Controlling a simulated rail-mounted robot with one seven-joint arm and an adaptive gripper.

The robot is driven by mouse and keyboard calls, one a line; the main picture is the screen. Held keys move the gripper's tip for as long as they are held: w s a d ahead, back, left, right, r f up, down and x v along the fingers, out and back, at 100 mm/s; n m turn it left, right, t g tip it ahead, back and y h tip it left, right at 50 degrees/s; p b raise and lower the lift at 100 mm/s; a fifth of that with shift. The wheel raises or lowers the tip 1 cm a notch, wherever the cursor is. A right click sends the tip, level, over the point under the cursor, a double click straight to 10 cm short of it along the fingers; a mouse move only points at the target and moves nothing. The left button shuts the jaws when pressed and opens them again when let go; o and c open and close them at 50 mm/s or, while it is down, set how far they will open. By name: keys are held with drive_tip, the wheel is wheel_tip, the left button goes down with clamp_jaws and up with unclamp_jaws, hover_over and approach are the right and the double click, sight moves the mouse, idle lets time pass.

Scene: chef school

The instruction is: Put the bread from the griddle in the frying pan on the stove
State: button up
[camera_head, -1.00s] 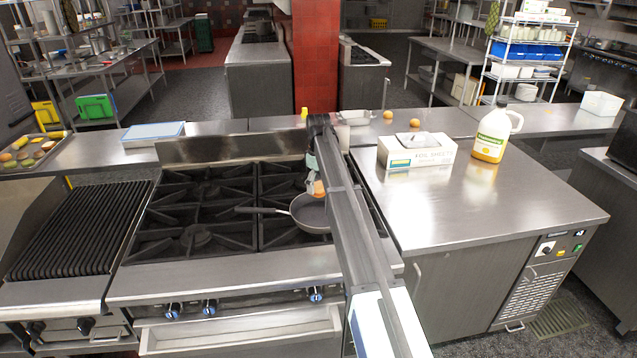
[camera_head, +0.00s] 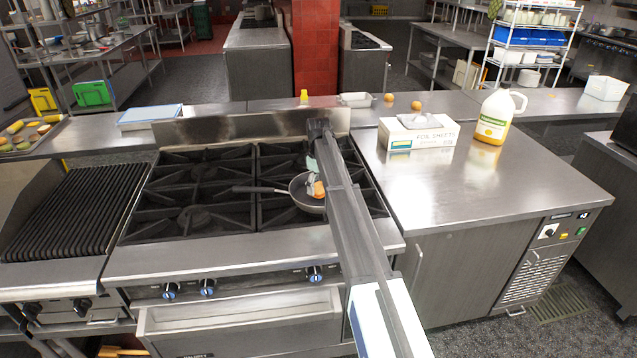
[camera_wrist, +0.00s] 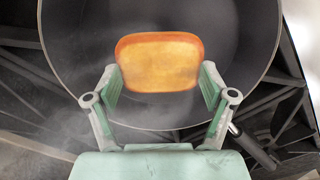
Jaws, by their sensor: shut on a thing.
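The bread (camera_wrist: 159,62) is a golden-brown slice between the fingers of my gripper (camera_wrist: 160,88) in the wrist view. The gripper is shut on its sides. The bread also shows in the head view (camera_head: 319,189), low over the frying pan (camera_head: 303,203). The dark round pan stands on the stove (camera_head: 200,222), its handle pointing left. In the wrist view the pan (camera_wrist: 70,50) lies around and behind the bread. Whether the bread touches the pan's bottom I cannot tell. My arm hides the pan's right side in the head view. The griddle (camera_head: 75,212) is the ridged dark surface left of the stove.
A steel counter (camera_head: 480,190) right of the stove holds a foil sheets box (camera_head: 418,134) and a jug (camera_head: 494,118). Its front part is clear. The stove's raised back edge (camera_head: 235,127) stands behind the burners. The left burners are empty.

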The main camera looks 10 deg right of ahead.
sight(319, 186)
drive_tip(key=shift+f, duration=0.1)
drive_tip(key=o, duration=0.9)
wheel_tip(319, 186, up, 7)
drive_tip(key=p, duration=0.3)
idle(0.4)
